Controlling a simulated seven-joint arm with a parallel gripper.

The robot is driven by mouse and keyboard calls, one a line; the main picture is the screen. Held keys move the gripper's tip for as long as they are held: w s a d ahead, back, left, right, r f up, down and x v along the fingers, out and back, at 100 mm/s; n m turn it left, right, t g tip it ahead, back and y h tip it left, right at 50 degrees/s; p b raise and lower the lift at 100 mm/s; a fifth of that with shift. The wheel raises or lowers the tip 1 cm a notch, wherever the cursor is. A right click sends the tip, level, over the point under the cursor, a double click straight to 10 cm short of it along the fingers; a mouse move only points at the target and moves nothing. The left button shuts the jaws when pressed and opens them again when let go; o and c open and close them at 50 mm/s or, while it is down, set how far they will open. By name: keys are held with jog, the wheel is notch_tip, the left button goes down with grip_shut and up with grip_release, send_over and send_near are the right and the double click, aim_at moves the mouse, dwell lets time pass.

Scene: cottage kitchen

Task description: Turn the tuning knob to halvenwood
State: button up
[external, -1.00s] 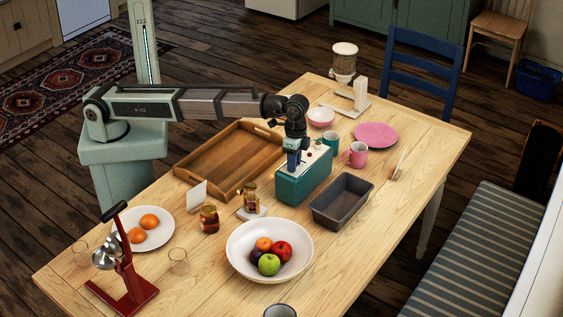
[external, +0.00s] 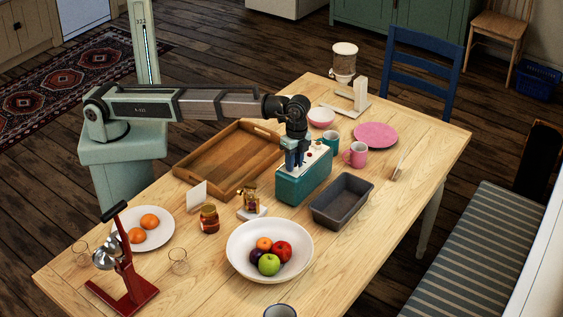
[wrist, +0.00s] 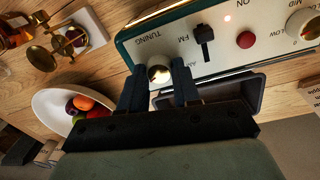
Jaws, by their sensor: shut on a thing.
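The radio (external: 306,187) is a teal box with a pale control panel on top, standing on the table. In the wrist view, its panel (wrist: 218,62) carries the word TUNING beside a round metallic knob. My gripper (external: 293,165) is over the near left part of the radio's top. In the wrist view its two dark fingers sit on either side of the tuning knob (wrist: 158,74), shut on it. The fingers hide the knob in the external view. No station name such as halvenwood is readable in either view.
In the wrist view, a black slide switch (wrist: 204,34), a red button (wrist: 245,40) and another knob (wrist: 303,24) share the panel. A grey loaf tin (external: 342,202) is right of the radio, a wooden tray (external: 205,160) left. Mugs (external: 354,154) stand behind; a fruit bowl (external: 240,270) is in front.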

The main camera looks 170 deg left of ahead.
aim_at(296, 164)
jog(key=o, duration=1.1)
jog(key=shift+c, duration=0.2)
notch_tip(296, 164, up, 14)
jog(key=shift+s+a, duration=0.25)
jog(key=shift+a, duration=0.1)
jog(key=shift+f, duration=0.1)
